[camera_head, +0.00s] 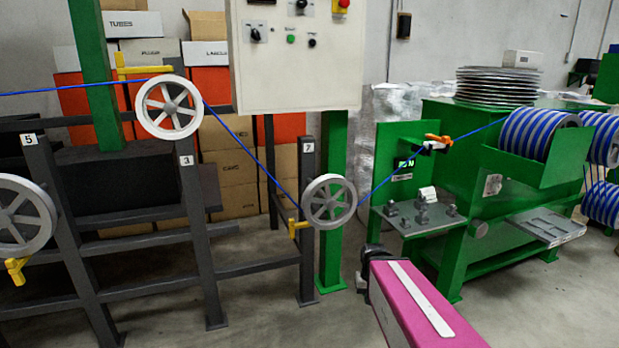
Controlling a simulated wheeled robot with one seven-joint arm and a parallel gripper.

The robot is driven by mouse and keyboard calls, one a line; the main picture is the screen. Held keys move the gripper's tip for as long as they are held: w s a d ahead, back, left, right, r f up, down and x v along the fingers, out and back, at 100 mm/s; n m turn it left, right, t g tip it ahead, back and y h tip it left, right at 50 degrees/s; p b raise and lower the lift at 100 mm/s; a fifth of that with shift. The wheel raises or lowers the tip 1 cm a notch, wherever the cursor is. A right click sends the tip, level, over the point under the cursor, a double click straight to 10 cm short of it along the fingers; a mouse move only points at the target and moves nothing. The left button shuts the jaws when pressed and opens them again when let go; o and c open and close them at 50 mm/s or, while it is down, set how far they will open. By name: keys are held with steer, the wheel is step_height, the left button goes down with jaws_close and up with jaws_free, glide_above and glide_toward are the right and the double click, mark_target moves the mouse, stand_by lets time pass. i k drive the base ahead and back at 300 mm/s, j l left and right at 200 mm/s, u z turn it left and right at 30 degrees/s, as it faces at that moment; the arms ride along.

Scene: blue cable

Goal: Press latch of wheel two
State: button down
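Three grey spoked wheels show: an upper wheel (169,107) by the post marked 3, a lower right wheel (329,202) by a post whose mark looks like 7, and a left wheel (22,215) by the post marked 5. No mark clearly reads 2. Yellow latches sit by them: one at the upper wheel (130,70), one low at the right wheel (297,227), one under the left wheel (16,270). The blue cable (245,150) passes by the upper and right wheels. My magenta arm ends in a dark gripper (366,278), below and right of the right wheel; its fingers are unclear.
A white control box (296,75) hangs on a green post. A green machine (500,190) with blue-striped spools (535,133) stands at right. Dark frame rails (150,240) run between the posts. The concrete floor (260,310) in front is clear.

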mark_target(292, 226)
steer(key=i+j, duration=0.1)
steer(key=j, duration=0.4)
steer(key=i+j, duration=0.1)
steer(key=j, duration=0.35)
steer(key=i+j, duration=0.1)
steer(key=j, duration=0.4)
steer(key=i+j, duration=0.15)
steer(key=j, duration=0.35)
steer(key=i+j, duration=0.1)
steer(key=j, duration=0.35)
